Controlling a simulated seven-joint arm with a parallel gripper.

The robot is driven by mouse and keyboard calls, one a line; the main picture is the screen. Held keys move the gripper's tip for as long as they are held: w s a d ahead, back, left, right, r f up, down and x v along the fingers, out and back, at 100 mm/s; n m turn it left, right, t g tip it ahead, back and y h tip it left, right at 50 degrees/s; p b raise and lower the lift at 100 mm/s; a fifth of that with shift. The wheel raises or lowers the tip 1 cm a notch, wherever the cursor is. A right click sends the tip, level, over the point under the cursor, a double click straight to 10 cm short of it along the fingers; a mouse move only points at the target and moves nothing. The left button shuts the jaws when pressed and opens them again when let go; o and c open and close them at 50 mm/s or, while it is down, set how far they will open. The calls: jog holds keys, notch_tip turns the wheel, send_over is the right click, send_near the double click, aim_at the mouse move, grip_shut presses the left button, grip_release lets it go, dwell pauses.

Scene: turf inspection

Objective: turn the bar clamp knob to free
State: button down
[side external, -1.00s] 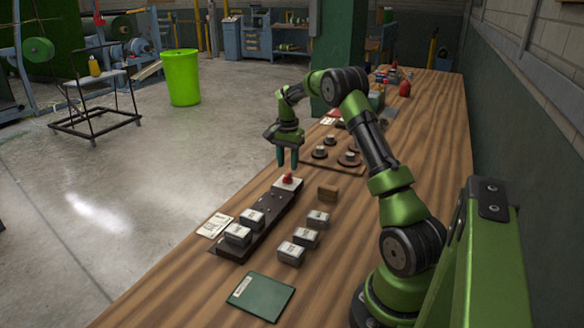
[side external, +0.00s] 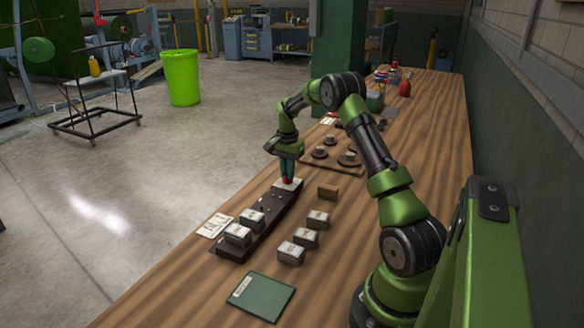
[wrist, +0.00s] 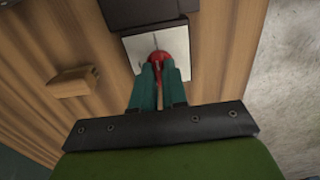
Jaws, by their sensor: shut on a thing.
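The red bar clamp knob (wrist: 158,57) sits on a pale square plate (wrist: 138,46) at the far end of the dark bar (side external: 262,222). My gripper (side external: 287,180) points down over that plate, with its teal fingers at the knob. In the wrist view my gripper (wrist: 158,72) is shut on the knob, one finger on each side. The fingers hide much of the knob, and in the side view only a little red shows between them. A thin dark line runs on the plate just beyond the knob.
Two pale-topped blocks (side external: 238,234) sit on the near end of the bar. Several similar blocks (side external: 306,237) stand to its right. A brown wooden block (side external: 328,193) is right of the knob. A board with round pieces (side external: 333,165) lies behind. A green booklet (side external: 261,297) lies in front.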

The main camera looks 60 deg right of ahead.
jog(key=shift+n, duration=0.3)
jog(key=n, duration=0.3)
jog(key=shift+n, duration=0.4)
jog(key=n, duration=0.9)
jog(key=shift+n, duration=2.2)
jog(key=c, duration=1.2)
grip_release()
jog(key=shift+o, duration=0.2)
